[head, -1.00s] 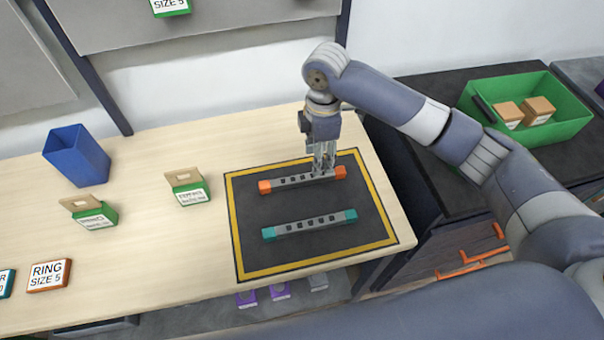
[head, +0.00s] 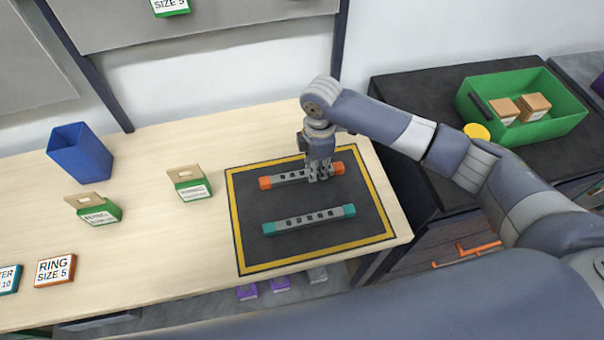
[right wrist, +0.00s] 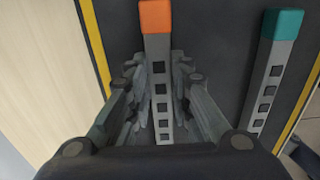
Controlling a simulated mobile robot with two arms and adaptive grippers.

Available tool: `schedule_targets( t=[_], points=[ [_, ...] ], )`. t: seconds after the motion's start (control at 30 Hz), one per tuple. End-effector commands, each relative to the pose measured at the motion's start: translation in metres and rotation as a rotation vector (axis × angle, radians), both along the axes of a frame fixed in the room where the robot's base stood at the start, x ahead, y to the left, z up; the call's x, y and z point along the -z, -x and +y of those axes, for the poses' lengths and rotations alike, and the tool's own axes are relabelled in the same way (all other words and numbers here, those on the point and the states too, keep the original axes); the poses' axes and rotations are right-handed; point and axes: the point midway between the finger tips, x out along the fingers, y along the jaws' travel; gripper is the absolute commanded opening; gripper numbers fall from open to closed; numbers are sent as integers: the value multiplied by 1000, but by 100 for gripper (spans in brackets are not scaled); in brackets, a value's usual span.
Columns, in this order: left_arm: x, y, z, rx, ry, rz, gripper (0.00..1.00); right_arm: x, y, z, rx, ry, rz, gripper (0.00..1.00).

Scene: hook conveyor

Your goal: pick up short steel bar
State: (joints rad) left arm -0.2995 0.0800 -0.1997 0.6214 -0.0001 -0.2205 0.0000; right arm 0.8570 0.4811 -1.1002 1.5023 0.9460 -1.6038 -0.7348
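Two grey steel bars lie side by side on the black mat: one with orange end caps (head: 287,178), farther back, and one with teal end caps (head: 309,220), nearer. Their lengths look similar; the orange-capped one looks slightly shorter. My right gripper (head: 319,176) is down at the orange-capped bar, right of its middle. In the right wrist view its open fingers (right wrist: 160,105) stand on both sides of the orange-capped bar (right wrist: 159,60), with narrow gaps visible. The teal-capped bar (right wrist: 274,75) lies to the right there. My left gripper is not in view.
The yellow-bordered mat (head: 250,240) lies on a wooden table (head: 150,240). Green-labelled card boxes (head: 187,185) and a blue bin (head: 80,155) stand to the left. A green crate (head: 560,115) with brown boxes sits on a dark surface at right.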

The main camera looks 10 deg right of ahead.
Motion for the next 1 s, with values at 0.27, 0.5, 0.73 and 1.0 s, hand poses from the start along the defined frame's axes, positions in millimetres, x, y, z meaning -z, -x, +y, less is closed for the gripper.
schedule_targets(
  t=[0.27, 0.5, 0.73, 1.0],
  points=[
    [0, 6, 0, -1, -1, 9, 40, -1, -1, 0, 0, -1, -2, 0],
    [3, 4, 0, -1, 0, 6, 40, -5, -1, 0, 0, -2, -2, 0],
    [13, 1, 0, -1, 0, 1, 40, -30, -2, 1, 0, -3, -6, 0],
    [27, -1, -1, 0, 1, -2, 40, -38, 39, 43, -8, -5, -2, 0]
  ],
)
